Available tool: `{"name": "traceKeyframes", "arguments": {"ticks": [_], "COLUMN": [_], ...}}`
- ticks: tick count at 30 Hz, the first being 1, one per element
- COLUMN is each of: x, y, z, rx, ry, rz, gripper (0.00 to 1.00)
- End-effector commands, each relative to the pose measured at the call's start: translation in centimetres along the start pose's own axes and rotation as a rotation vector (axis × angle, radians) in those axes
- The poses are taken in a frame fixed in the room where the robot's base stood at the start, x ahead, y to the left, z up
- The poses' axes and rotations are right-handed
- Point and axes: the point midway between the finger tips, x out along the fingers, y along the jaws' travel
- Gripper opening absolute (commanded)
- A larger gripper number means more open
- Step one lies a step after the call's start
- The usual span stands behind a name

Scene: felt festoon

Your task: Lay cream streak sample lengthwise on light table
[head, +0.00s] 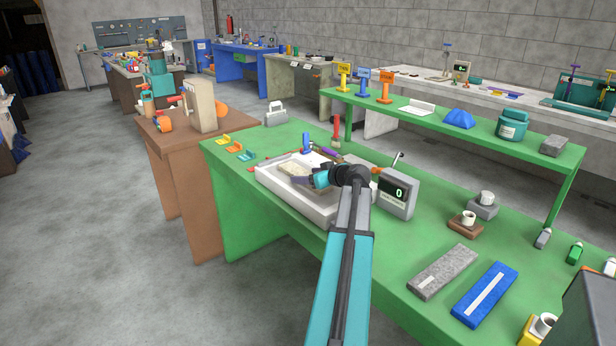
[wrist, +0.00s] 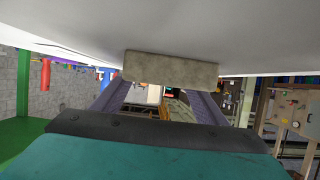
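A cream slab (head: 294,169), which looks like the cream streak sample, is at the white light table (head: 262,182) on the green bench. My gripper (head: 318,180) is low over the light table, at the slab's right side. In the wrist view the slab (wrist: 172,69) spans across the ends of my gripper's two spread fingers (wrist: 157,92), close against a broad pale surface (wrist: 60,20). Whether the fingers clamp it or merely stand beside it cannot be told. No streak on the slab is discernible.
A grey sample (head: 443,272) and a blue sample (head: 484,294), each with a pale streak, lie on the bench to the right. A meter reading 0 (head: 397,193) stands right beside the light table. A raised green shelf (head: 470,130) runs behind.

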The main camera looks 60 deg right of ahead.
Motion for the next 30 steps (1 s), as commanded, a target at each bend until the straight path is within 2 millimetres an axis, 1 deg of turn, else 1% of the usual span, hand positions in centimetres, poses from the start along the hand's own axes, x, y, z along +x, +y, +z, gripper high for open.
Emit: {"name": "traceKeyframes", "arguments": {"ticks": [11,17,30], "x": [-0.4,-2.9,-9.8], "y": [0.0,-0.1,0.0], "z": [-0.2,-0.1,-0.1], "rx": [0.000,-0.001,-0.001], "ry": [0.000,0.001,0.001], "rz": [0.001,0.002,0.003], "gripper": [0.67,0.67,0.67]}}
